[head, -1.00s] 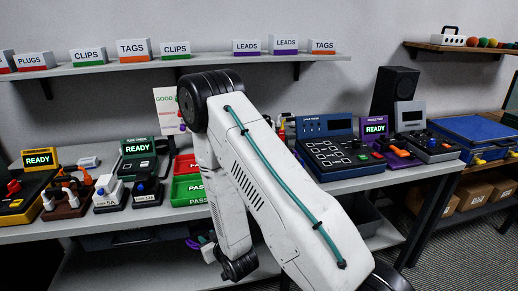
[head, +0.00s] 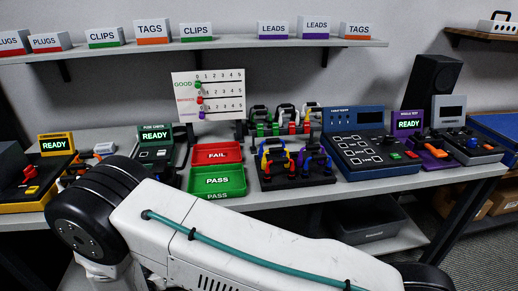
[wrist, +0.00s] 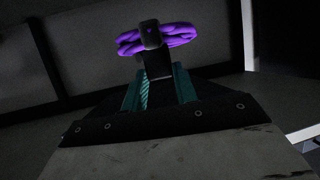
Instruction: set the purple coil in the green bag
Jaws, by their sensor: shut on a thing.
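The purple coil (wrist: 180,33) shows near the top of the wrist view as a flat looped bundle. My gripper (wrist: 150,35) is shut on its middle, with loops sticking out on both sides. Only a dark, dim background shows around the coil. The gripper and coil are hidden in the head view, where my white arm fills the lower part. I cannot see a green bag in either view.
A bench carries red FAIL and green PASS trays (head: 217,196), a rack of coloured leads (head: 292,182), a blue tester (head: 370,150) and several READY devices. A dark bin (head: 372,238) sits below. A shelf (head: 240,43) with labelled boxes runs above.

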